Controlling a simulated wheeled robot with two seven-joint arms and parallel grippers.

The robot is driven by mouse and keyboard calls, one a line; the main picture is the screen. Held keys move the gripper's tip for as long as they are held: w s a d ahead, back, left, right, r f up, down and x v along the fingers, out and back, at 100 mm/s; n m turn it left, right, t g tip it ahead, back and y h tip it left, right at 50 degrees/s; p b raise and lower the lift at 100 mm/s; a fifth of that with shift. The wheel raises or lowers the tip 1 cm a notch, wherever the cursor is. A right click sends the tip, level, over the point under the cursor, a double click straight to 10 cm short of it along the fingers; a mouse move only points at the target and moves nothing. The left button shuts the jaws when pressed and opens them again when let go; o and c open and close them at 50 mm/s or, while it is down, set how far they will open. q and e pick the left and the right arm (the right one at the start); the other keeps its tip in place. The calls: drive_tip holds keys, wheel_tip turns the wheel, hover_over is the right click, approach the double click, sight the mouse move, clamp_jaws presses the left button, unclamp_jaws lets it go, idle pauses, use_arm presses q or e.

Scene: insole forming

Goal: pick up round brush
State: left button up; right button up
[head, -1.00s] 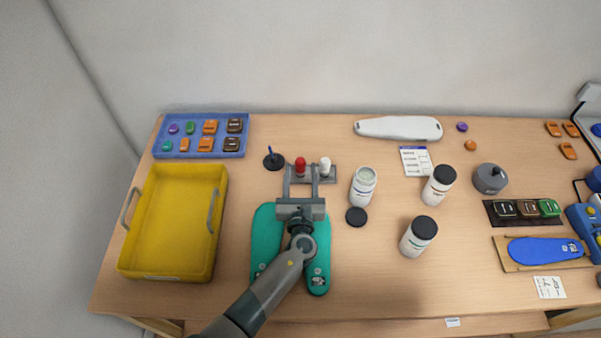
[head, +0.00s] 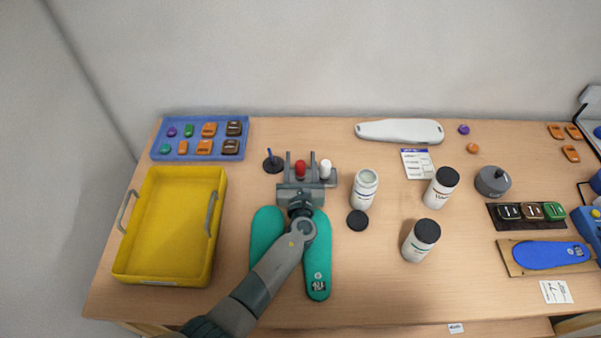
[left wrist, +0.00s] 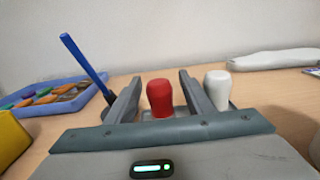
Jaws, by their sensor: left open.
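A grey holder (head: 331,182) bears a red-topped piece (head: 300,170) and a white-topped piece (head: 325,169), both upright. No bristles show, so I cannot tell which is the round brush. My left gripper (head: 301,164) is open, with one finger on each side of the red-topped piece. In the left wrist view, the red top (left wrist: 160,97) stands between the open fingers of my left gripper (left wrist: 160,88), with a gap on both sides. The white top (left wrist: 217,88) is just outside the right finger. My right gripper is out of view.
A black round base with a blue stick (head: 273,162) stands just left of the holder. An open white jar (head: 364,190) stands right of it. Green insoles (head: 318,262) lie under my left arm. A yellow bin (head: 168,228) is at left, a blue tray (head: 200,138) behind it.

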use_arm(q)
drive_tip(key=shift+w, duration=0.9)
drive_tip(key=c, duration=1.1)
